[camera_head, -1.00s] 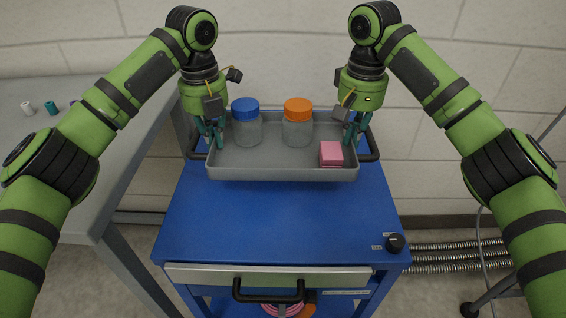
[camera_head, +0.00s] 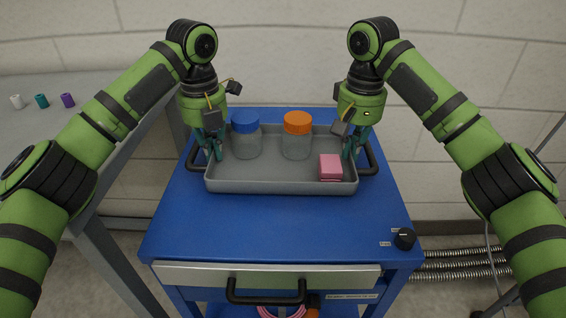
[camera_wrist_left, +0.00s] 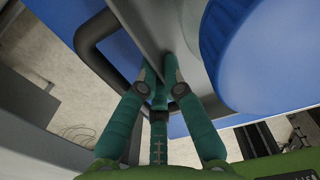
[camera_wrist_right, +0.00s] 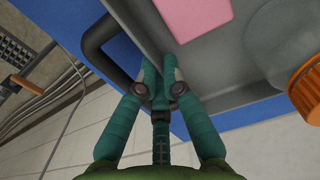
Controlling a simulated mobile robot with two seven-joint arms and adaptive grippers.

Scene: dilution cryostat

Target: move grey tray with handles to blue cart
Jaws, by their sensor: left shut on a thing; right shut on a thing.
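The grey tray (camera_head: 280,186) is over the rear part of the blue cart's top (camera_head: 275,225); I cannot tell whether it touches. It holds a blue-lidded jar (camera_head: 246,142), an orange-lidded jar (camera_head: 297,143) and a pink box (camera_head: 330,166). Black handles (camera_head: 193,160) stick out at its two ends. My left gripper (camera_head: 214,155) is shut on the tray's left end, and my right gripper (camera_head: 349,154) on its right end. The wrist views show the fingers (camera_wrist_left: 157,77) (camera_wrist_right: 158,80) at the end walls, beside the handles; the exact contact is partly hidden.
A grey table (camera_head: 75,130) with several small coloured vials (camera_head: 41,101) stands left of the cart. The cart top is clear in front of the tray, with a black knob (camera_head: 404,239) at its front right corner. A wall is behind.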

